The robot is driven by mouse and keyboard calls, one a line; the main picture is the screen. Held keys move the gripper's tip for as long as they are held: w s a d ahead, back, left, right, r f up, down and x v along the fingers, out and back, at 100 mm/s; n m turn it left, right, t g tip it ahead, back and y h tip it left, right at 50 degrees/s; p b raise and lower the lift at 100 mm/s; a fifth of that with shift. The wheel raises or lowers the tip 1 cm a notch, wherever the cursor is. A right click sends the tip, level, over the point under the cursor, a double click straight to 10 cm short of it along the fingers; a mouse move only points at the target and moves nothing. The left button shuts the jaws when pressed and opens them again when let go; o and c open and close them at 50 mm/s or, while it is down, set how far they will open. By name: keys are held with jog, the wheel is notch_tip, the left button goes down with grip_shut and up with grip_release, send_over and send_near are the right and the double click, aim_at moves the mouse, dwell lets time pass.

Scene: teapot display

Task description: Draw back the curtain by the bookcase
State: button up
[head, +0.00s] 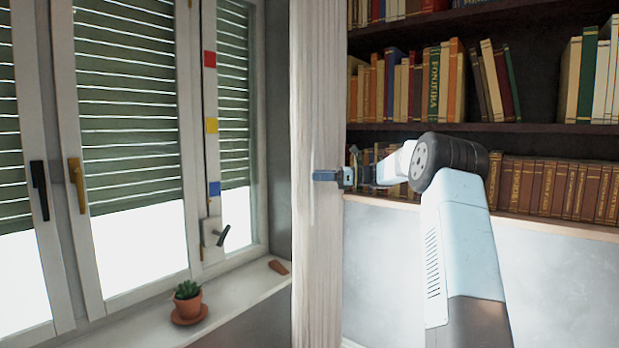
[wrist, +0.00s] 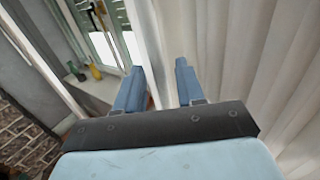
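The whitish curtain (head: 318,110) hangs in a narrow, gathered column between the window and the bookcase (head: 560,127) in the head view. In the wrist view the curtain (wrist: 245,60) fills the right side in long pale folds. My gripper (head: 326,175) is at the curtain, about halfway up the head view, with a blue finger across its front. In the wrist view my gripper (wrist: 158,85) has its two blue fingers apart. A pale curtain edge shows in the gap between them; I cannot tell whether it lies between the fingers or beyond them.
Left of the curtain are windows with green blinds (head: 125,100) and handles. A potted succulent (head: 187,300) and a small brown wedge (head: 278,267) are on the sill (head: 235,303). Bottles (wrist: 95,72) stand near a window in the wrist view.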

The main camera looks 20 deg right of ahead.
jog(key=v, duration=1.3)
jog(key=shift+d+t, duration=0.3)
jog(key=shift+d, duration=0.05)
jog(key=shift+s+r, duration=0.1)
jog(key=s+a+n+g+h, duration=0.3)
jog(key=s+a+n+h, duration=0.55)
jog(key=s+a, duration=1.15)
jog(key=s+f+n+h, duration=0.3)
jog(key=s+n, duration=0.1)
jog(key=s, duration=0.6)
jog(key=s+f+n+t+h, duration=0.1)
jog(key=s+f+n, duration=0.3)
jog(key=s, duration=0.7)
jog(key=s+f+n+t+h, duration=0.1)
jog(key=s+f+n+h, duration=0.2)
jog(key=s, duration=0.7)
jog(key=shift+s+f+n+h, duration=0.2)
jog(key=shift+s+n+h, duration=0.1)
jog(key=shift+n+h, duration=0.65)
